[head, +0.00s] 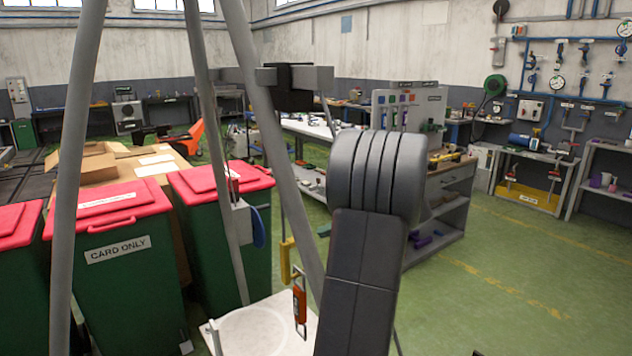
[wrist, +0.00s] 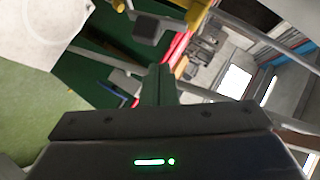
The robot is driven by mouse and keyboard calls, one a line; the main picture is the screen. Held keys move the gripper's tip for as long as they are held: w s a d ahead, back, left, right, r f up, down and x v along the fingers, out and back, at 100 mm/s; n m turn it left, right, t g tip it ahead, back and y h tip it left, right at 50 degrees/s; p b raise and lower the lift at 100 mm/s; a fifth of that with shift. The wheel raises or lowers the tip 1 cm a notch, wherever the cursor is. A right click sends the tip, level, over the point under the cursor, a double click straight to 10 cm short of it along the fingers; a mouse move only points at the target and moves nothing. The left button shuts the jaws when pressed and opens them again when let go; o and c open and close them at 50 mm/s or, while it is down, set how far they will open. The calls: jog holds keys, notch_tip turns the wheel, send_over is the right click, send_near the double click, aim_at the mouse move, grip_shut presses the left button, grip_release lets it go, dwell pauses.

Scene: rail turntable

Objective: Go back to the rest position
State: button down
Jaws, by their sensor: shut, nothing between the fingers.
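My gripper (wrist: 159,78) shows in the wrist view as dark fingers pressed together, with nothing held between them. In the wrist view it is in front of a dark green surface and a red edge. In the head view, my dark grey arm rises in the middle, and the gripper itself does not show there. A white plate (head: 222,339) with a faint circle on it lies left of my arm at the bottom of the head view. It also seems to show at the top left of the wrist view (wrist: 22,42).
Grey slanted posts (head: 82,120) stand close in front. An orange clip (head: 300,303) and a yellow one hang close left of my arm. Green bins with red lids (head: 120,262) stand at left, a workbench (head: 455,178) behind. Green floor (head: 500,290) is open at right.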

jog(key=s+r+n+t+h, duration=0.1)
jog(key=r+n+t+h, duration=0.1)
jog(key=r, duration=0.3)
jog(key=s+a+r+n+t+h, duration=0.1)
jog(key=s+r+n+h, duration=0.1)
jog(key=r+h, duration=0.3)
jog(key=shift+s+a+r+n+t+h, duration=0.2)
jog(key=shift+s+r+n+t+h, duration=0.1)
jog(key=shift+r+n+t, duration=0.15)
dwell(0.3)
